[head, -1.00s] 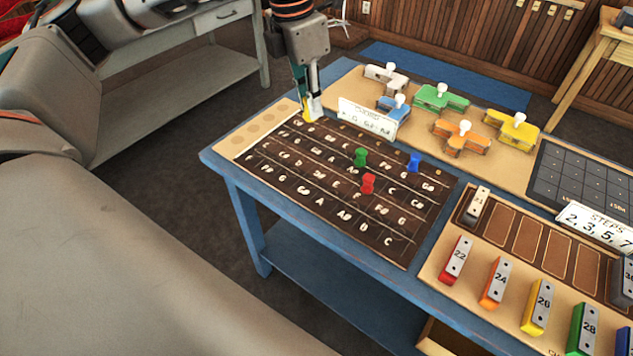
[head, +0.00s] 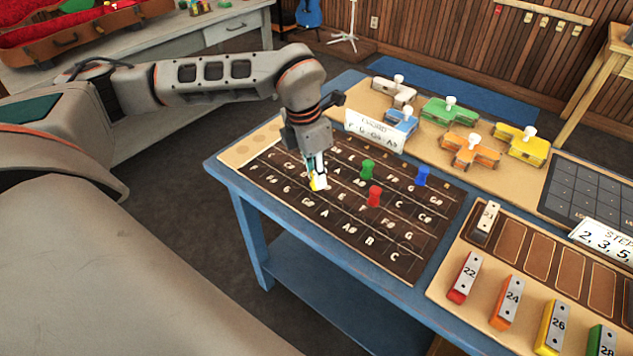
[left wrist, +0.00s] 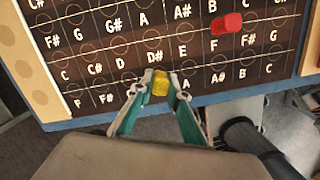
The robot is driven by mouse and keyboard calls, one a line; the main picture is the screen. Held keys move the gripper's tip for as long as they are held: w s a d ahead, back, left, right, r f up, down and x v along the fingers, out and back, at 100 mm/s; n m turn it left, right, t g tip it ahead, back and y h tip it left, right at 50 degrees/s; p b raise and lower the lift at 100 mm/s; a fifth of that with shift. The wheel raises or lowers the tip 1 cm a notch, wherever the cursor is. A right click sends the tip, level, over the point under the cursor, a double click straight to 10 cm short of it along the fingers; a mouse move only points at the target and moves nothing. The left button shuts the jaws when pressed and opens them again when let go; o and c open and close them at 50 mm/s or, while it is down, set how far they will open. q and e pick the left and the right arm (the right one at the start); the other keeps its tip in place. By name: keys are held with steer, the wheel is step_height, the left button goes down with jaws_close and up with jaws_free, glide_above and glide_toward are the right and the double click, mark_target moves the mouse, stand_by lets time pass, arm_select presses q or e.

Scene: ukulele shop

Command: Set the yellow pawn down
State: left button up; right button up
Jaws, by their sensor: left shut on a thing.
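The yellow pawn (left wrist: 160,84) is between the fingertips of my left gripper (left wrist: 158,79) in the left wrist view. In the head view the left gripper (head: 317,178) is shut on the yellow pawn (head: 319,184), over the left-middle part of the dark lettered board (head: 400,262). I cannot tell whether the pawn's base touches the board. A red pawn (head: 374,196), a green pawn (head: 367,169) and a blue pawn (head: 422,176) stand on the board to the right. My right gripper is not in view.
A white card (head: 374,131) stands behind the board. Several colored blocks with white knobs, such as the green one (head: 449,110), sit at the back. Numbered bars, such as the red one (head: 464,278), lie at right. An empty tan strip (head: 238,153) edges the board.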

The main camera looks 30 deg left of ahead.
arm_select(q)
steer(key=shift+f, duration=1.4)
steer(key=shift+f, duration=0.2)
steer(key=o, duration=0.8)
steer(key=shift+o, duration=0.2)
steer(key=shift+r, duration=0.15)
steer(key=shift+r, duration=0.2)
step_height(320, 180, up, 12)
steer(key=s+p, duration=0.1)
steer(key=shift+s+a+f, duration=0.15)
steer(key=shift+s+a, duration=0.2)
steer(key=shift+a, duration=0.1)
